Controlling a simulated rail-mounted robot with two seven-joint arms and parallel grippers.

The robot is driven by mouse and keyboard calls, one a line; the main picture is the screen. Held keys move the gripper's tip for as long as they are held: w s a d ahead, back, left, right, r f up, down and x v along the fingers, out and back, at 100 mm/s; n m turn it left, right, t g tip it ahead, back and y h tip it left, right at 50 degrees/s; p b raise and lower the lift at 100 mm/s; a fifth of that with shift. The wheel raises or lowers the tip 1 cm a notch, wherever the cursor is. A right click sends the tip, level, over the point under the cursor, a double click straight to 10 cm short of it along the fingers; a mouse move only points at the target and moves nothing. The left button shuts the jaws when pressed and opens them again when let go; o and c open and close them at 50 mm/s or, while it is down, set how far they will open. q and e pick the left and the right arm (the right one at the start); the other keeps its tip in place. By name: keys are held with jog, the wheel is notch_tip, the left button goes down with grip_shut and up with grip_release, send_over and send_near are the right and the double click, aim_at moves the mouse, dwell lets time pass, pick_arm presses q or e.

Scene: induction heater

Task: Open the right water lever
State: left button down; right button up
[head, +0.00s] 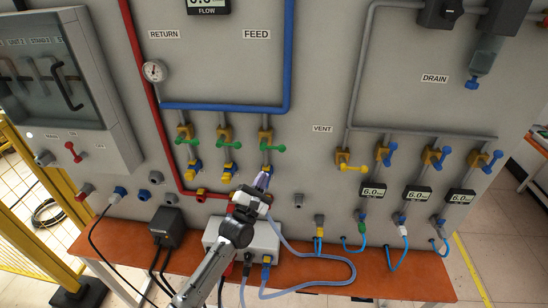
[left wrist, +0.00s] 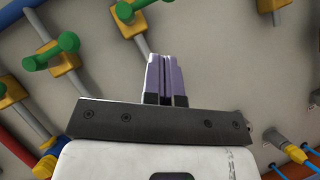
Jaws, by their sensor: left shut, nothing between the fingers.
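Three green-handled valves sit in a row on the panel below RETURN and FEED. The right green lever (head: 275,149) lies crosswise to its pipe, on a yellow valve body. In the left wrist view what looks like the same green lever (left wrist: 130,18) shows at the top, ahead and left of the fingers. My left gripper (head: 263,180) is shut and empty, with purple fingers, just below that valve in the head view. The fingers (left wrist: 166,78) look apart from the lever. My right gripper is not in view.
The middle green lever (head: 229,145) and left green lever (head: 187,141) are close by on the left. A yellow vent lever (head: 352,168) and several blue levers (head: 388,152) are to the right. An orange bench (head: 380,278) with hoses runs below the panel.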

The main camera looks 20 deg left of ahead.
pick_arm(q)
jog(key=w+d+r+p, duration=0.2)
jog(key=w+r, duration=0.2)
jog(key=shift+r+p, duration=0.3)
jog(key=shift+r, duration=0.1)
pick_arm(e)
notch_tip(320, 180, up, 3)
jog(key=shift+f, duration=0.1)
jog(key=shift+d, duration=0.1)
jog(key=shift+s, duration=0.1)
